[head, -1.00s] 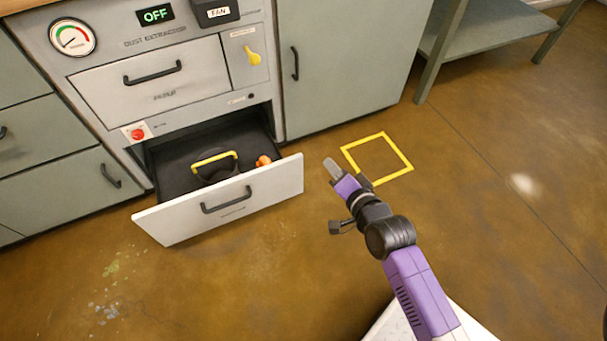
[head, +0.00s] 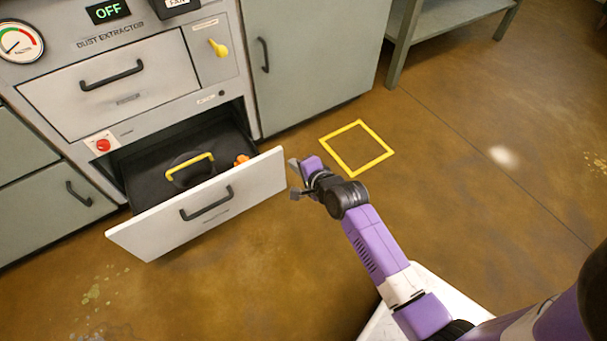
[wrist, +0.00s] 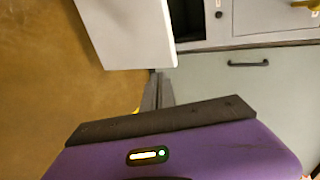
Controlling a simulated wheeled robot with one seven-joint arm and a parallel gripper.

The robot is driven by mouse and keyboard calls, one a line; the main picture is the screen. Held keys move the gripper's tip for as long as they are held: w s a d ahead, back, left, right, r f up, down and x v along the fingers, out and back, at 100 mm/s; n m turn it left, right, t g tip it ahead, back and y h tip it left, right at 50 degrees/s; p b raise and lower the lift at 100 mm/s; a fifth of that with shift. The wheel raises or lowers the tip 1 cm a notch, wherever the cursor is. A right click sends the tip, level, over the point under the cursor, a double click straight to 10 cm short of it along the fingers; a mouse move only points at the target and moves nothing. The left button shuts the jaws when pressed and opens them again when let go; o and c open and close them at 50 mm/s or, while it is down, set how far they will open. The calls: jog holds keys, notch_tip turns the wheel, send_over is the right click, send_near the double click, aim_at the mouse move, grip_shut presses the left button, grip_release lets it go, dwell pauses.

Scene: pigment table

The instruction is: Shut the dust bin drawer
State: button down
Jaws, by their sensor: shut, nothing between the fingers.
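The dust bin drawer (head: 160,228) stands pulled out at the bottom of the dust extractor, its white front with a dark handle (head: 206,204) facing me. Inside its dark tray lie a dark round bin with a yellow handle (head: 190,167) and a small orange thing (head: 241,159). My gripper (head: 294,170) is shut and empty, just right of the drawer front's right end. In the wrist view the drawer front (wrist: 128,32) shows at the top, beyond the shut fingers (wrist: 158,92). I cannot tell whether they touch it.
The dust extractor (head: 150,40) has a closed upper drawer (head: 112,95), a red button (head: 103,145) and a yellow lever (head: 218,47). A grey cabinet (head: 310,60) stands to its right. A yellow square (head: 357,147) marks the open floor. A grey table (head: 445,25) stands at the back.

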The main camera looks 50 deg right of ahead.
aim_at(281, 151)
jog(key=w, duration=0.1)
jog(key=w+b, duration=0.1)
jog(key=w+d+f, duration=0.1)
jog(key=w, duration=0.1)
jog(key=shift+d+b, duration=0.1)
jog(key=shift+b, duration=0.25)
jog(key=shift+w+d+r, duration=0.15)
jog(key=shift+w+d, duration=0.05)
jog(key=shift+w, duration=0.3)
jog(key=shift+w, duration=0.1)
